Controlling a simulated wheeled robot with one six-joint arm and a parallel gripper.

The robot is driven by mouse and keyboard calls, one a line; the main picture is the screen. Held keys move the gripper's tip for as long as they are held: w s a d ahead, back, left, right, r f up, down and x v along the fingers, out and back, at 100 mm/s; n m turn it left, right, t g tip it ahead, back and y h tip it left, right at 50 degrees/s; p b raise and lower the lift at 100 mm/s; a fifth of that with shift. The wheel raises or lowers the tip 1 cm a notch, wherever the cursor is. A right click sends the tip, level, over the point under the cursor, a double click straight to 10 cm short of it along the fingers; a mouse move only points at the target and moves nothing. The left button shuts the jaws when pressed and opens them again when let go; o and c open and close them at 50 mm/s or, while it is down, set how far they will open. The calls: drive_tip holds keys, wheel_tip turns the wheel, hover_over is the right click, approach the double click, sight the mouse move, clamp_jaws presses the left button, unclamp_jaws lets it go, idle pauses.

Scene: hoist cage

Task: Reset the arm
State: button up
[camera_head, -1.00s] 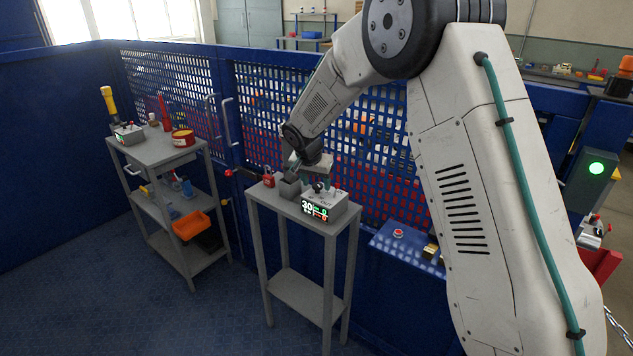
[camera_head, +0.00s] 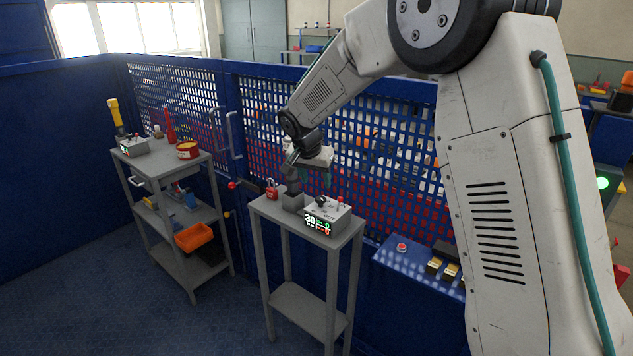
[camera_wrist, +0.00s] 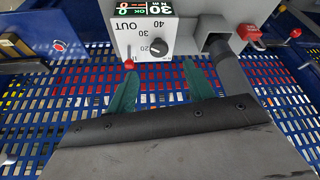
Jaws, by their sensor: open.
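My gripper (camera_head: 322,178) is above the narrow grey stand (camera_head: 262,207), with nothing seen between its fingers. In the wrist view its two teal fingers (camera_wrist: 160,80) are apart, with the mesh fence showing between them. On the stand sits a grey control box (camera_head: 328,217) with a lit display reading 30; its dial and the word OUT show in the wrist view (camera_wrist: 145,30). Left of it a dark cylinder (camera_head: 292,180) stands in a grey block (camera_head: 293,201). The cylinder also shows right of the fingers in the wrist view (camera_wrist: 230,72).
The blue mesh fence (camera_head: 385,150) stands close behind the stand, with a red padlock (camera_head: 271,189) near it. A grey shelf cart (camera_head: 165,165) stands at the left. A blue panel with a red button (camera_head: 402,248) is at the right. The floor in front is clear.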

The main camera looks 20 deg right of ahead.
drive_tip(key=s+d+r+n+y, duration=0.1)
drive_tip(key=s+r+n, duration=0.1)
drive_tip(key=s, duration=1.3)
drive_tip(key=s+d+r+n+g+y, duration=0.1)
drive_tip(key=s+d+r+n, duration=0.1)
drive_tip(key=s, duration=1.4)
drive_tip(key=s+d+r+n+g, duration=0.1)
drive_tip(key=s+r, duration=0.4)
drive_tip(key=s, duration=1)
drive_tip(key=d+n, duration=0.1)
drive_tip(key=n, duration=0.1)
drive_tip(key=shift+s+r+n+y, duration=0.15)
drive_tip(key=shift+r+n+y, duration=0.25)
